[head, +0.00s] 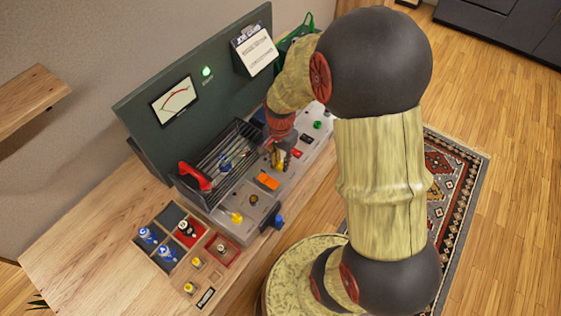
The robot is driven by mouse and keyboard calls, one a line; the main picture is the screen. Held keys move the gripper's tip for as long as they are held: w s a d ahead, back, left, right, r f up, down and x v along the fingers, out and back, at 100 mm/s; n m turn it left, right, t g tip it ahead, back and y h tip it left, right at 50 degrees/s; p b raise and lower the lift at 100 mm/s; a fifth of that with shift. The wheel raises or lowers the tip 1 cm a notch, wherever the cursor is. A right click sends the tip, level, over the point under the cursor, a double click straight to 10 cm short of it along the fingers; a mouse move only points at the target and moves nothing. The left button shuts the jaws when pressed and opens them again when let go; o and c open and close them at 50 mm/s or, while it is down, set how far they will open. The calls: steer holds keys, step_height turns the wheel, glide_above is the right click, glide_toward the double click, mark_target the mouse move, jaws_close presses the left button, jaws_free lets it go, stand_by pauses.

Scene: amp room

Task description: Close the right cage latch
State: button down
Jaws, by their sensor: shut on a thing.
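The wire cage (222,158) sits on the grey amp panel in front of the dark green backboard. A red latch handle (195,177) stands raised at the cage's left end. My gripper (278,160) reaches down at the cage's right end, low over the panel. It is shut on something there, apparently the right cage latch. My wrist and fingers cover that latch, so its shape and position cannot be made out. Glass tubes show dimly inside the cage.
A divided tray (190,237) with several tubes and knobs lies on the wooden bench at the left front.

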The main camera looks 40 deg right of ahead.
steer(key=shift+n, duration=0.3)
steer(key=n+p, duration=0.3)
steer(key=shift+r+n, duration=0.15)
steer(key=shift+n, duration=0.15)
steer(key=n+p, duration=0.2)
steer(key=n, duration=0.2)
steer(key=shift+n, duration=0.3)
steer(key=n+p, duration=0.2)
steer(key=n, duration=0.2)
steer(key=shift+n, duration=0.3)
steer(key=shift+n+p, duration=0.75)
steer(key=shift+n, duration=1.45)
steer(key=c, duration=1.6)
jaws_free()
steer(key=shift+o, duration=0.2)
